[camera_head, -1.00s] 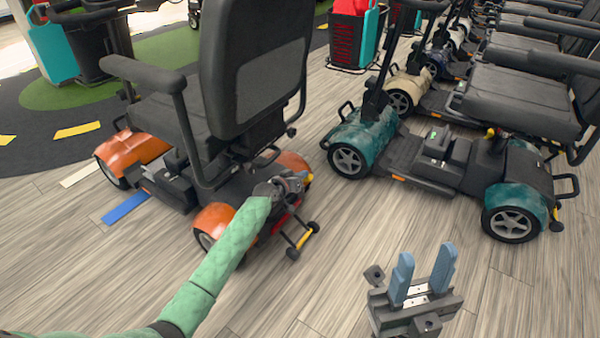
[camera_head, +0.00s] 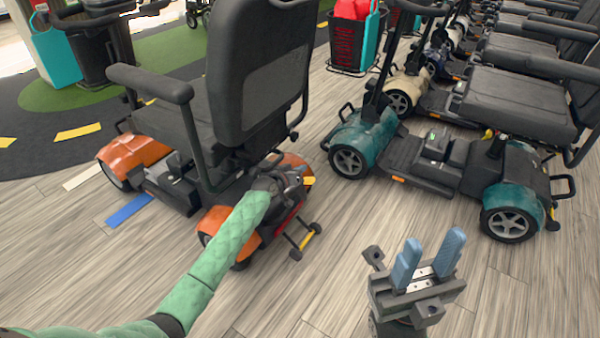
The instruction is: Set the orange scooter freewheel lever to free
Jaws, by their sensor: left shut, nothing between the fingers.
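The orange scooter (camera_head: 133,155) stands at left centre, its black seat back towards me. A small yellow piece (camera_head: 309,181), which looks like its freewheel lever, shows at the rear right. I cannot tell which setting it is in. My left gripper (camera_head: 292,180) is at the scooter's rear, close beside the yellow piece. It is shut and empty; its fingers are small and partly hidden, so I cannot tell whether they touch the lever. My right gripper (camera_head: 433,243) is open and empty, its blue fingers pointing up, low in the view and away from the scooter.
A teal scooter (camera_head: 365,137) stands to the right, with more scooters in a row behind it. A small rear wheel bar (camera_head: 305,240) with a yellow part sticks out of the orange scooter. The wood floor (camera_head: 300,290) between the scooters and my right gripper is clear.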

